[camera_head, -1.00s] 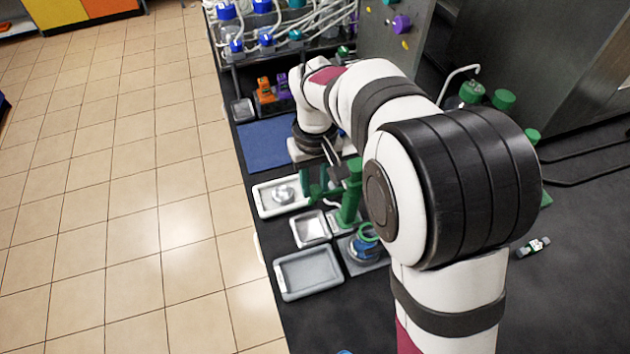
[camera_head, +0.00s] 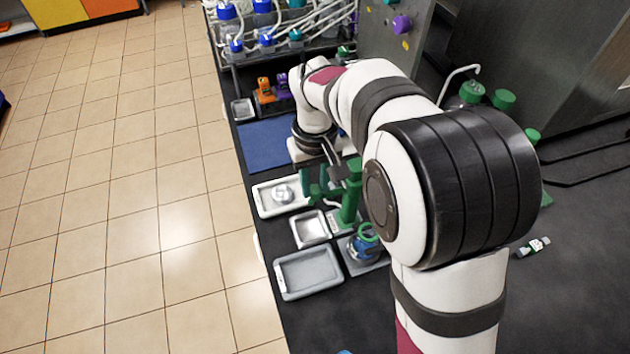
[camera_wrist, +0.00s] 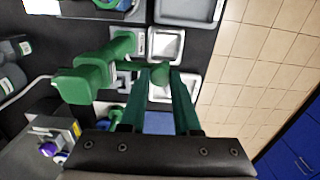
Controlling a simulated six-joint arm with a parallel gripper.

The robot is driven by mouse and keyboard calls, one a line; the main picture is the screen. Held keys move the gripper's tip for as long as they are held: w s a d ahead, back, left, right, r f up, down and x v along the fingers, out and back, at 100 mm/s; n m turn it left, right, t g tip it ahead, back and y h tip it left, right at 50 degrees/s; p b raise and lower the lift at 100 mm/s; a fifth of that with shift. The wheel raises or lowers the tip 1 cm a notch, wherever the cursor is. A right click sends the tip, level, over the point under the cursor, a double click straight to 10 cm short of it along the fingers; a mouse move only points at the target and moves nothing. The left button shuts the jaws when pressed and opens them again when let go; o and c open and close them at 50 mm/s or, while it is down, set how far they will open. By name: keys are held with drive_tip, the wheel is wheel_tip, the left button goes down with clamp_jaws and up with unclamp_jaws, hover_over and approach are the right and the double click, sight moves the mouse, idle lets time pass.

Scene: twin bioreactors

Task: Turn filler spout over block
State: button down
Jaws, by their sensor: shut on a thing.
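The green filler (camera_head: 350,204) stands as an upright post with side arms beside the trays in the head view. Its thick green body (camera_wrist: 88,80) shows from above in the wrist view, with an arm reaching toward my fingers. My gripper (camera_wrist: 166,72) is shut on the rounded green end of the filler spout (camera_wrist: 158,76). In the head view, my gripper (camera_head: 335,168) is small and partly merges with the green parts. A silver round piece (camera_head: 283,192) sits on a white tray left of the filler. I cannot make out which thing is the block.
A small square tray (camera_head: 325,240) and a larger grey tray (camera_head: 310,273) lie in front. A blue bottle with a green ring (camera_head: 366,243) stands close to the filler. A blue mat (camera_head: 262,145) lies behind. A tube rack (camera_head: 283,35) stands at the back.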

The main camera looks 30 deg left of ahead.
drive_tip(key=shift+s, duration=0.1)
drive_tip(key=d+n, duration=0.3)
drive_tip(key=n, duration=0.2)
drive_tip(key=d+n, duration=0.4)
drive_tip(key=n, duration=0.1)
drive_tip(key=s+d+n, duration=0.1)
drive_tip(key=d+n, duration=0.2)
drive_tip(key=n, duration=0.2)
drive_tip(key=shift+d+n, duration=0.15)
drive_tip(key=shift+n, duration=0.15)
drive_tip(key=shift+w+d+n, duration=0.6)
drive_tip(key=shift+d+n, duration=0.05)
drive_tip(key=shift+n, duration=0.55)
drive_tip(key=c, duration=0.6)
unclamp_jaws()
drive_tip(key=shift+r, duration=0.1)
